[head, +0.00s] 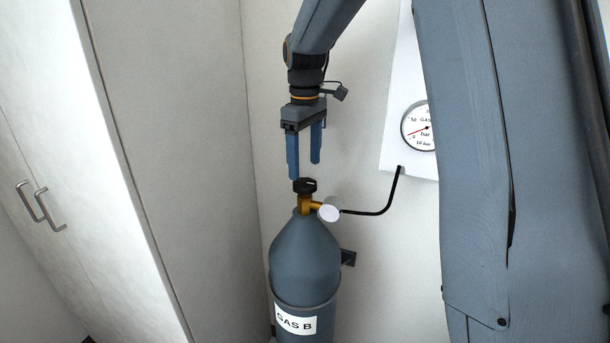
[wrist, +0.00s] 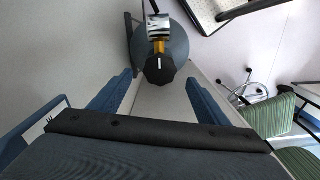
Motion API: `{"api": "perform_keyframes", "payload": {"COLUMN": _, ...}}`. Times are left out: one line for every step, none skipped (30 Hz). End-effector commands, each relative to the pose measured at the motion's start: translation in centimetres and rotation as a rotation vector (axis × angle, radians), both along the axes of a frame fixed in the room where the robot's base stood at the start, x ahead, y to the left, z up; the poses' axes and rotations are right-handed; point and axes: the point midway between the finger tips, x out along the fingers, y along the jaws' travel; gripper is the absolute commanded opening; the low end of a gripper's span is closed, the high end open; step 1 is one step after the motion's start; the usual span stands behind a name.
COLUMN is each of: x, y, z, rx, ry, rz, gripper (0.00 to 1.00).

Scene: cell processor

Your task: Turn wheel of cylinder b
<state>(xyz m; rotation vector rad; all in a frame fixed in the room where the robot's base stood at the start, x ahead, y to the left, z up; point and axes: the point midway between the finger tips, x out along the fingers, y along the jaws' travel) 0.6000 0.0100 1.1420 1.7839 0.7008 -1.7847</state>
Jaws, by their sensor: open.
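The grey gas cylinder labelled GAS B (head: 306,255) stands upright against the wall in the head view. Its black wheel (head: 305,185) sits on top of a brass valve (head: 304,203). My gripper (head: 304,170) points down just above the wheel, open and empty, with its two blue fingers apart. In the wrist view the wheel (wrist: 160,70) with a white mark lies ahead of the gap between the fingers (wrist: 160,85). The cylinder's top (wrist: 178,48) shows behind it. I see no contact between fingers and wheel.
A round regulator (head: 329,209) sticks out right of the valve, with a black hose (head: 385,202) running to a white panel with a gauge (head: 416,128). A pale cabinet (head: 100,180) stands at left. Green chairs (wrist: 270,118) show at right in the wrist view.

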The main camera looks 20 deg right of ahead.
Motion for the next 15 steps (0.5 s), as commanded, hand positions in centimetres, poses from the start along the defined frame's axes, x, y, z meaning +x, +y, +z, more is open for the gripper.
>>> {"api": "perform_keyframes", "payload": {"x": -0.2, "y": 0.0, "z": -0.8, "rx": -0.001, "ry": 0.005, "rz": 0.000, "gripper": 0.69}}
{"api": "perform_keyframes", "payload": {"x": -0.1, "y": 0.0, "z": -1.2, "rx": 0.000, "ry": 0.004, "rz": 0.000, "gripper": 0.69}}
{"api": "perform_keyframes", "payload": {"x": -0.1, "y": 0.0, "z": -1.8, "rx": 0.000, "ry": 0.004, "rz": -0.001, "gripper": 0.69}}
{"api": "perform_keyframes", "payload": {"x": -0.1, "y": 0.0, "z": -2.3, "rx": -0.001, "ry": 0.004, "rz": -0.001, "gripper": 0.69}}
{"api": "perform_keyframes", "payload": {"x": -0.2, "y": 0.0, "z": -2.7, "rx": 0.000, "ry": 0.004, "rz": -0.001, "gripper": 0.69}}
{"api": "perform_keyframes", "payload": {"x": -0.1, "y": 0.0, "z": -3.2, "rx": 0.000, "ry": 0.003, "rz": -0.001, "gripper": 0.69}}
{"api": "perform_keyframes", "payload": {"x": -0.1, "y": 0.0, "z": -3.6, "rx": 0.000, "ry": 0.003, "rz": -0.001, "gripper": 0.69}}
{"api": "perform_keyframes", "payload": {"x": -0.1, "y": 0.0, "z": -3.9, "rx": -0.001, "ry": 0.004, "rz": -0.001, "gripper": 0.69}}
{"api": "perform_keyframes", "payload": {"x": -0.1, "y": 0.0, "z": -4.2, "rx": 0.000, "ry": 0.001, "rz": -0.001, "gripper": 0.69}}
{"api": "perform_keyframes", "payload": {"x": -0.1, "y": 0.0, "z": -4.4, "rx": 0.000, "ry": 0.001, "rz": -0.001, "gripper": 0.69}}
{"api": "perform_keyframes", "payload": {"x": -0.1, "y": 0.0, "z": -4.6, "rx": 0.000, "ry": 0.000, "rz": -0.001, "gripper": 0.69}}
{"api": "perform_keyframes", "payload": {"x": -0.1, "y": 0.0, "z": -4.8, "rx": 0.000, "ry": 0.000, "rz": -0.001, "gripper": 0.69}}
{"api": "perform_keyframes", "payload": {"x": -0.1, "y": 0.0, "z": -4.9, "rx": 0.000, "ry": 0.000, "rz": -0.002, "gripper": 0.69}}
{"api": "perform_keyframes", "payload": {"x": -0.1, "y": 0.0, "z": -4.9, "rx": 0.000, "ry": 0.000, "rz": -0.002, "gripper": 0.69}}
{"api": "perform_keyframes", "payload": {"x": 0.0, "y": 0.0, "z": -5.0, "rx": 0.000, "ry": 0.000, "rz": -0.002, "gripper": 0.69}}
